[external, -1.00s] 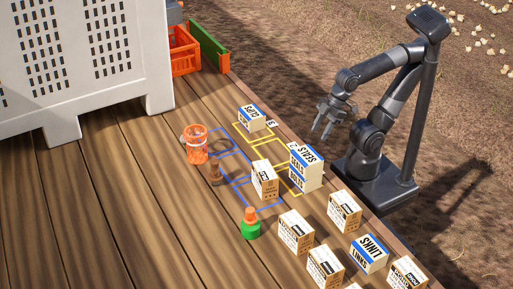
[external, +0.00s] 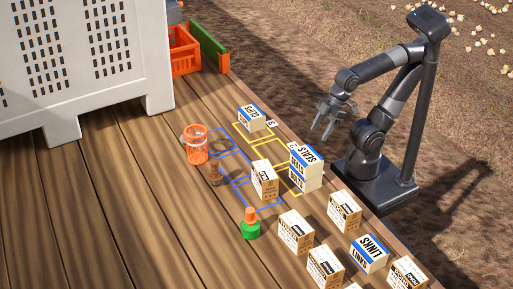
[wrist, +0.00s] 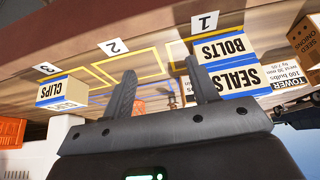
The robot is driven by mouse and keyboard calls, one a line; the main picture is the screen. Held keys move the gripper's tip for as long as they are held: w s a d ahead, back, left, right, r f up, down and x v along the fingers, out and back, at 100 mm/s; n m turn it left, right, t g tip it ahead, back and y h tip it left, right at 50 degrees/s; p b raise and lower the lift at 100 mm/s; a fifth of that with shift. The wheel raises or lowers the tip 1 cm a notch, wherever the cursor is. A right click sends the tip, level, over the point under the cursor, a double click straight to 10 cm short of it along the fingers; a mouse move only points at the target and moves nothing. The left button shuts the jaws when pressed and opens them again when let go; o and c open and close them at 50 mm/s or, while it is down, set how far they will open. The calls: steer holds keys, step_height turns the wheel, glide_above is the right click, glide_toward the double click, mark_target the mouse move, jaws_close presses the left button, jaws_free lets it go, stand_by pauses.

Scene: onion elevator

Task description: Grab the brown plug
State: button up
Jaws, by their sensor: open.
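The brown plug (external: 215,172) is a small brown piece standing on the wooden deck among blue outlines in the external view. It is just below the orange bucket-like container (external: 196,147). My gripper (external: 322,128) is open and empty, beyond the deck's right edge, with the boxes between it and the plug. In the wrist view my gripper (wrist: 161,70) shows two spread fingers with nothing held between them. I cannot make out the plug clearly in that view.
A CLIPS box (external: 251,118), a stacked SEALS and BOLTS pair (external: 306,168) and a brown carton (external: 264,180) stand near the plug. A green-and-orange piece (external: 250,224) and several cartons stand lower down. A white crate (external: 90,60) stands at upper left. The left deck is clear.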

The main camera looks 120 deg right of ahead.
steer(key=w+r, duration=0.5)
steer(key=w, duration=0.4)
steer(key=m+g, duration=0.1)
steer(key=m, duration=0.1)
glide_toward(213, 167)
steer(key=f, duration=0.1)
steer(key=shift+h, duration=0.3)
steer(key=x, duration=1)
steer(key=shift+s+d+f, duration=0.15)
steer(key=shift+d, duration=0.1)
steer(key=c, duration=1.1)
